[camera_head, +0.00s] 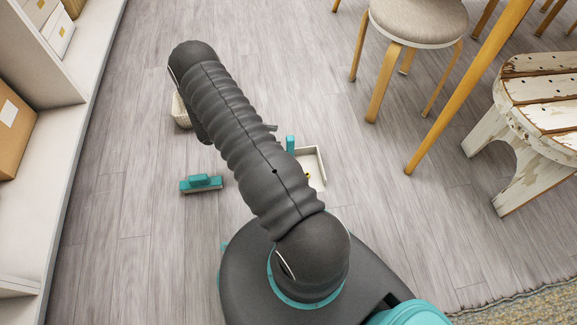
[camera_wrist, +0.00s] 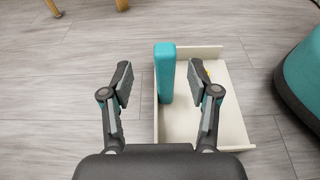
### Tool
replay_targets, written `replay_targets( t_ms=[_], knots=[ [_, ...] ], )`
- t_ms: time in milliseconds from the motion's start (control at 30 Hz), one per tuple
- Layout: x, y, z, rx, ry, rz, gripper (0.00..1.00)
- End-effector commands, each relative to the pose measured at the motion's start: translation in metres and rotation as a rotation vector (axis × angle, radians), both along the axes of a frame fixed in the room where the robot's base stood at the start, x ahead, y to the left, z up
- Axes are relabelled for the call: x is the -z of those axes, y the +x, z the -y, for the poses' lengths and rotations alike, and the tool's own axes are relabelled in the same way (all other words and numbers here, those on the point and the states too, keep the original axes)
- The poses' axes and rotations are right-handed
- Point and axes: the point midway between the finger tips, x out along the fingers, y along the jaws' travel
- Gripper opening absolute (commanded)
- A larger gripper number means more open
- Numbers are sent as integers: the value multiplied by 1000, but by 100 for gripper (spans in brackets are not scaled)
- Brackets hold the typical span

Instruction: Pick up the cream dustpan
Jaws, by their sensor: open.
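The cream dustpan (camera_head: 317,164) lies on the wooden floor, partly hidden behind my arm in the head view. It has a flat cream pan with raised walls and an upright teal handle (camera_head: 290,144). In the wrist view the cream dustpan (camera_wrist: 232,91) fills the middle right, with a small yellow thing on it. Its teal handle (camera_wrist: 165,72) shows between the lines of my two fingers. My gripper (camera_wrist: 170,84) is open and empty, its fingers apart on either side of the handle in the picture. I cannot tell whether either finger touches it.
A teal brush (camera_head: 201,184) lies on the floor to the left. A pale basket (camera_head: 181,111) stands partly behind my arm. Stools (camera_head: 418,22) and a worn white stool (camera_head: 540,95) are at the right, shelves (camera_head: 62,120) at the left. Floor around the dustpan is mostly clear.

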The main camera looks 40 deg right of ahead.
Motion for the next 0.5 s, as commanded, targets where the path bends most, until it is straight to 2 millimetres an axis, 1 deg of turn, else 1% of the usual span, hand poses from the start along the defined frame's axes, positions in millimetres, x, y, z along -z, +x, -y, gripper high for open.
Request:
replay_targets(
  t_ms=[100, 367, 500],
  knots=[
    [3, -6, 8, 0, 0, 0, 60],
    [8, -14, 18, 1, 1, -1, 60],
    [15, -26, 31, 2, 2, -1, 60]
  ],
)
